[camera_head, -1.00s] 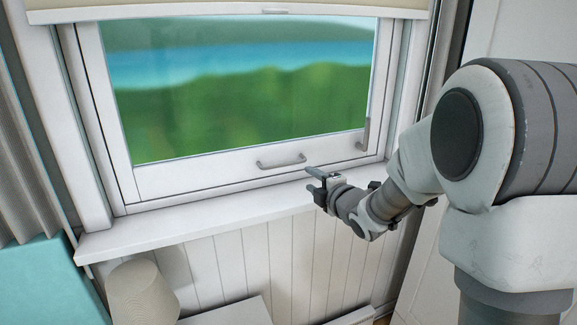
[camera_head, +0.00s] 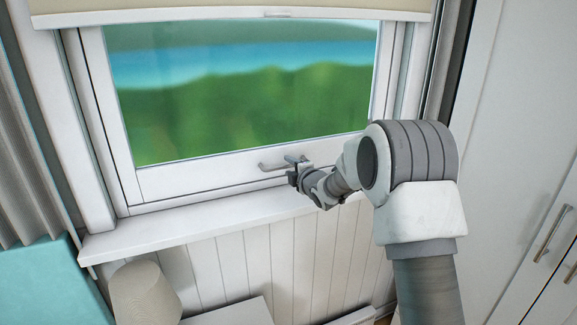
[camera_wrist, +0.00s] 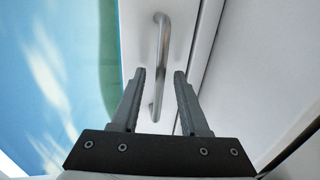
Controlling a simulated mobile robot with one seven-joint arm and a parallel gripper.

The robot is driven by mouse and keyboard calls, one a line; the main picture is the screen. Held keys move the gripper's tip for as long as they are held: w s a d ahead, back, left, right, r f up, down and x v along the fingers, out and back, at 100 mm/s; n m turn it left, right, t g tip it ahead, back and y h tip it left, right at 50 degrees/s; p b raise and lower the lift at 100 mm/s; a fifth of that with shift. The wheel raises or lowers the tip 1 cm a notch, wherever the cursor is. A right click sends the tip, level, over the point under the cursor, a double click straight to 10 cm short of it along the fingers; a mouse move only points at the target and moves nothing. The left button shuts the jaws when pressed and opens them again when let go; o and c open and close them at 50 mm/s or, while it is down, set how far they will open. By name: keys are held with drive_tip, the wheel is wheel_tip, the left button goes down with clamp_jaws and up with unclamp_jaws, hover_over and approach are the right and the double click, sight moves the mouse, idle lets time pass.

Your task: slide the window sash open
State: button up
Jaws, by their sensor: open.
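The window sash (camera_head: 205,177) has a white frame around a pane with a blurred green and blue view. A grey bar handle (camera_head: 270,167) is on its bottom rail; its right part is hidden behind my gripper in the head view. My gripper (camera_head: 291,166) is at the handle's right end, above the sill. In the wrist view, my gripper (camera_wrist: 158,98) is open and empty, with one finger on each side of the line of the handle (camera_wrist: 160,60). The handle runs lengthwise between and beyond the fingertips. I cannot tell whether either finger touches it.
A white sill (camera_head: 190,224) juts out below the sash. A cream blind (camera_head: 230,10) hangs at the top. A woven lampshade (camera_head: 143,292) and a teal surface (camera_head: 50,285) are at lower left. White cabinets (camera_head: 520,150) stand at right.

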drive_tip(key=shift+x, duration=0.8)
clamp_jaws()
idle(1.0)
